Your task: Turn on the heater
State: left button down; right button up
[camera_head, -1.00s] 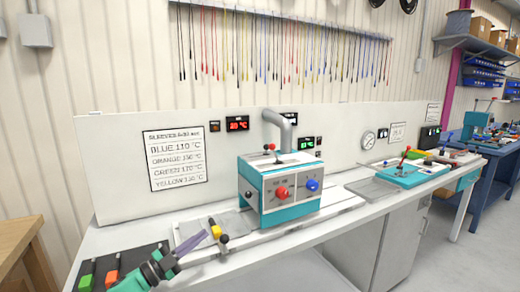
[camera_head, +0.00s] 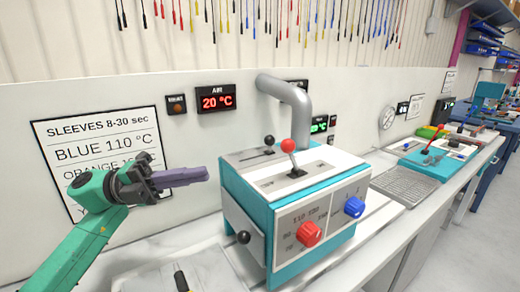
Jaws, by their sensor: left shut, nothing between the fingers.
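The heater (camera_head: 285,215) is a white and teal box on the bench in the middle of the view. A red-knobbed lever (camera_head: 289,150) and a black-knobbed lever (camera_head: 269,143) stand in slots on its top. Its front has a red dial (camera_head: 309,233) and a blue dial (camera_head: 354,207). A black knob (camera_head: 244,237) is on its left side. My left gripper (camera_head: 205,174) is shut and empty, held left of the heater's top and pointing right, apart from it. My right gripper is out of view.
A display (camera_head: 216,99) on the back panel reads 20 °C in red. A grey pipe (camera_head: 296,105) bends down behind the heater. A sign (camera_head: 90,145) is partly hidden by my left arm. A metal grid (camera_head: 405,186) lies to the right.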

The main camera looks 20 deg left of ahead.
pick_arm(q)
jog(key=p, duration=0.5)
send_near(292, 158)
jog(key=s+d+r, duration=0.3)
jog(key=s, duration=0.1)
jog(key=w, duration=0.1)
jog(key=w+d+p, duration=0.1)
jog(key=p, duration=0.1)
jog(key=shift+w+d+r, duration=0.35)
jog(key=shift+w, duration=0.05)
jog(key=shift+w+d+f+p, duration=0.1)
jog(key=shift+w+d+p, duration=0.05)
jog(key=shift+w+p, duration=0.15)
jog(key=shift+f, duration=0.1)
